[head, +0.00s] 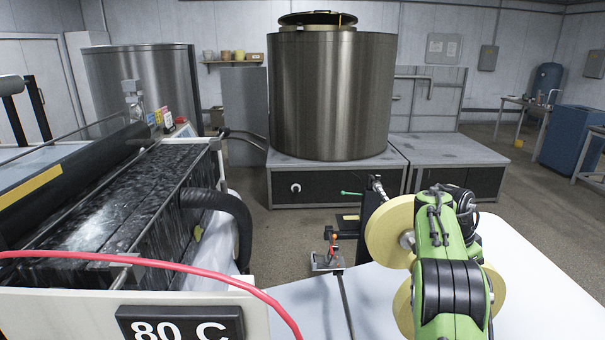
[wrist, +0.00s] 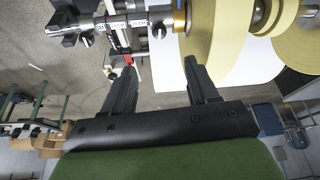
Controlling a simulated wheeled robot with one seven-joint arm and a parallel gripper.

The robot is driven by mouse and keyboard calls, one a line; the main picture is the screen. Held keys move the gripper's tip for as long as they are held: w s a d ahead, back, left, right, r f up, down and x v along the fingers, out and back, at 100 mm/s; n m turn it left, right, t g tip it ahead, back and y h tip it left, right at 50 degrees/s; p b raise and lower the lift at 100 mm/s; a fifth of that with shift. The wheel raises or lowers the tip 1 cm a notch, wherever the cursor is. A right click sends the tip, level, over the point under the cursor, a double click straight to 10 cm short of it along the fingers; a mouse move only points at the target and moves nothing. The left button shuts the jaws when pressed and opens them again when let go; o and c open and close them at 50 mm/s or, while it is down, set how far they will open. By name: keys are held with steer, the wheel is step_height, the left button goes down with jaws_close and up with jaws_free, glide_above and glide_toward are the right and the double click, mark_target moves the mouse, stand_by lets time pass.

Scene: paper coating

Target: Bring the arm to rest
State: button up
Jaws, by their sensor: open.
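My gripper (wrist: 158,68) shows in the wrist view with its two black fingers spread well apart. It is open and nothing is between the fingers. In the head view my green arm stands at the lower right, in front of the yellow paper rolls (head: 388,232); the fingers cannot be made out there. In the wrist view a yellow roll (wrist: 228,40) lies just beyond the right finger. I cannot tell whether they touch.
A black-roller coating machine (head: 95,200) with an 80 C sign (head: 180,325) fills the left. A red hose (head: 150,262) crosses its front. A white table (head: 540,290) lies under the rolls. A large steel tank (head: 330,95) stands behind. Open floor (head: 555,200) shows at right.

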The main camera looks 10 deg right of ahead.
steer(key=s+a+r+n+t+y, duration=0.1)
steer(key=s+a+r+n+t, duration=0.1)
steer(key=s+a+r+n, duration=0.45)
steer(key=s+a+r+n+t, duration=0.15)
steer(key=a+r, duration=0.25)
steer(key=a, duration=0.5)
steer(key=s+a+f+n+t+y, duration=0.1)
steer(key=s+a+f+n, duration=0.2)
steer(key=s, duration=0.7)
steer(key=s+a+f+n+t+y, duration=0.1)
steer(key=s+a+f+n+y, duration=0.1)
steer(key=s+a+n, duration=0.5)
steer(key=s+a+f, duration=0.1)
steer(key=s+a, duration=0.1)
steer(key=a, duration=0.3)
steer(key=shift+s+a, duration=0.3)
steer(key=shift+s, duration=0.05)
